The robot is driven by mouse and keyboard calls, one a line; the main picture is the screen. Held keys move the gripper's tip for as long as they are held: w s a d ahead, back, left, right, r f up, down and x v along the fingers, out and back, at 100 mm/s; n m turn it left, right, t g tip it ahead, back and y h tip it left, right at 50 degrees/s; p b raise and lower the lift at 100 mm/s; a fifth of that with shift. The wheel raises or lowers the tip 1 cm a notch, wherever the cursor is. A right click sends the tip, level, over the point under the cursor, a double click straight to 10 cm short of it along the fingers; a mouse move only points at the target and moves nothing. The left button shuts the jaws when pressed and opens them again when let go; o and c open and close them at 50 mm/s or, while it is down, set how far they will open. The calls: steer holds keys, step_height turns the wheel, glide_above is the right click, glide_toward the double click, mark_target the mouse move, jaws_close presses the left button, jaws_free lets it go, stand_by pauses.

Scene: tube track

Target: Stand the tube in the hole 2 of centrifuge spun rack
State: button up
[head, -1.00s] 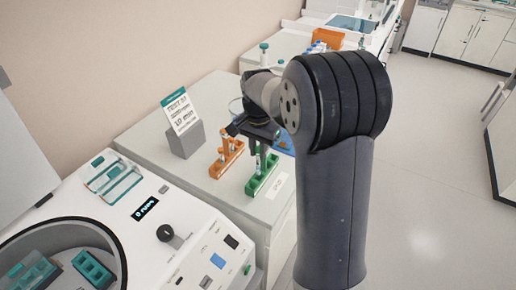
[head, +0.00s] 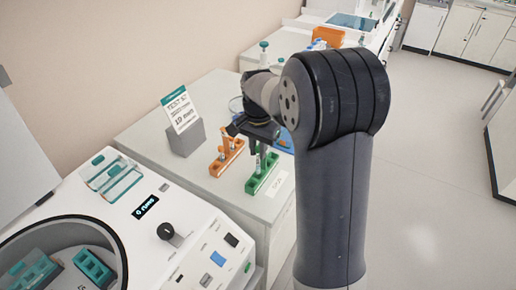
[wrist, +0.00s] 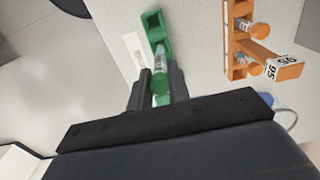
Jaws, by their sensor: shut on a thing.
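My gripper (wrist: 159,87) is shut on a tube (wrist: 160,60) with a green cap, seen between the two fingers in the wrist view. The tube's lower end points at the green rack (wrist: 153,20), and I cannot tell how far it is inside a hole. In the head view my gripper (head: 262,138) is directly above the green rack (head: 262,181), and the tube (head: 259,158) shows below the fingers, roughly upright. A white label lies beside the green rack. Its text is too small to read, so I cannot confirm which rack is the spun rack.
An orange rack (head: 226,160) holding tubes stands just left of the green rack, close to the gripper. A sign on a grey stand (head: 187,138) is behind it. The open centrifuge (head: 130,240) is at front left. Bare counter lies around the racks.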

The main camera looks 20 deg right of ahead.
steer(key=shift+f, duration=0.35)
steer(key=shift+f+b, duration=0.35)
steer(key=shift+f, duration=0.1)
steer(key=shift+f, duration=0.15)
stand_by(0.5)
steer(key=shift+f+b, duration=0.35)
steer(key=shift+f, duration=0.05)
steer(key=shift+f, duration=0.1)
steer(key=o, duration=0.8)
